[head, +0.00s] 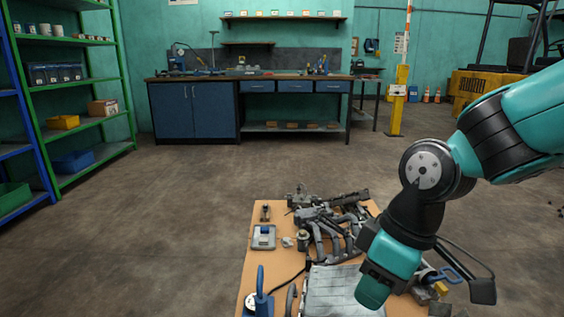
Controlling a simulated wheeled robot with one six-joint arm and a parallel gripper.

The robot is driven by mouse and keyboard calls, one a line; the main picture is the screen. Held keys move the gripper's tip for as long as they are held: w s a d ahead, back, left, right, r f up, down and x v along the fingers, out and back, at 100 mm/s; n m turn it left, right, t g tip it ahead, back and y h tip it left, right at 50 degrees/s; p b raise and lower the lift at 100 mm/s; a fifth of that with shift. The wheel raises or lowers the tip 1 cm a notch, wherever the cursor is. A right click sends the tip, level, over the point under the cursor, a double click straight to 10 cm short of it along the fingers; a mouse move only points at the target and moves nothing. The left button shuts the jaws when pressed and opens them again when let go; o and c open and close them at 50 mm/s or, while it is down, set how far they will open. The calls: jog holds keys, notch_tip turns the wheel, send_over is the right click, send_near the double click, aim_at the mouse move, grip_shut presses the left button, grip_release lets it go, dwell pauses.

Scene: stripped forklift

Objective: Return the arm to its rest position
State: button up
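My arm (425,170) reaches in from the right edge of the head view, bends at a black joint and hangs down over the right side of a tan-topped table (256,215). Its teal wrist (395,252) is low, in front of the table's right part. My gripper's fingers cannot be made out; the wrist hides that area. A cable runs from the wrist to a black box (482,290) at its right. I cannot tell whether the gripper holds anything.
Dark metal engine parts (325,220), a grey tray (263,237), a blue-handled tool (260,290) and a light sheet (335,290) lie on the table. A green shelf (85,125) stands left, a blue workbench (195,112) behind. The floor between is clear.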

jog(key=s+d+r+m+y, duration=0.15)
jog(key=s+r+m, duration=0.25)
jog(key=s, duration=0.6)
notch_tip(320, 180, up, 31)
jog(key=p, duration=3.1)
jog(key=shift+d, duration=0.45)
jog(key=shift+h, duration=0.25)
